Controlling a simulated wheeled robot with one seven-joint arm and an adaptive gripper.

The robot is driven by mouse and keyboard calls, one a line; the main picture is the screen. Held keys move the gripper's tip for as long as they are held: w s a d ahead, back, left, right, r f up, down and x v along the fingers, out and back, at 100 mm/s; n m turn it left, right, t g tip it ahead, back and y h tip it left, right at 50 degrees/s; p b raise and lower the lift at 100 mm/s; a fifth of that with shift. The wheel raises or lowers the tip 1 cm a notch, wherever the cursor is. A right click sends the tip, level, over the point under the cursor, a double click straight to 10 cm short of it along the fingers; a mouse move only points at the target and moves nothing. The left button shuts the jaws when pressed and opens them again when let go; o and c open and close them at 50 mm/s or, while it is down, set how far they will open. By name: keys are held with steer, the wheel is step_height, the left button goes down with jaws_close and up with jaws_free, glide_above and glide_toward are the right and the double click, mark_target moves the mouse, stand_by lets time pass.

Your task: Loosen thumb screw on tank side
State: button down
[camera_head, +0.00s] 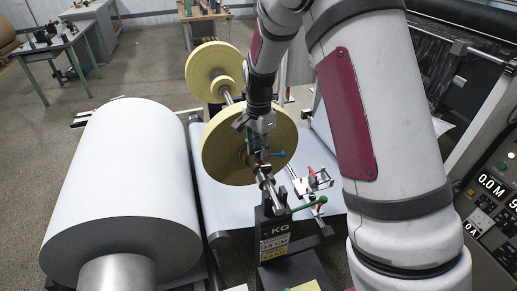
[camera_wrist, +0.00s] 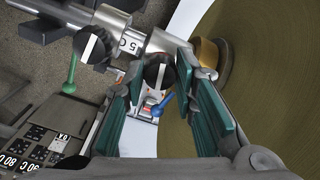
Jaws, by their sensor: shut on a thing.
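In the wrist view, a black thumb screw (camera_wrist: 158,72) with a pale stripe sits between my gripper's teal-padded fingertips (camera_wrist: 161,68), which are shut on it. The thumb screw is beside a metal shaft collar (camera_wrist: 161,41) close to the large yellow roll (camera_wrist: 262,100). A second, similar black knob (camera_wrist: 95,45) is further left on the shaft, apart from my gripper. In the head view, my gripper (camera_head: 259,157) is in front of the yellow roll (camera_head: 222,150), and the thumb screw is hidden there.
A blue lever (camera_wrist: 162,104) lies just below the thumb screw, and a green lever (camera_wrist: 71,70) is to the left. In the head view, a large white roll (camera_head: 120,175) stands left, a smaller yellow disc (camera_head: 213,68) behind, and a control panel (camera_head: 490,190) right.

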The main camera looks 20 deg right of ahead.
mark_target(259, 151)
steer(key=n, duration=0.6)
steer(key=shift+b, duration=0.4)
steer(key=n, duration=0.7)
stand_by(0.3)
steer(key=c, duration=1.3)
jaws_free()
step_height(259, 151, up, 12)
steer(key=shift+r, duration=0.1)
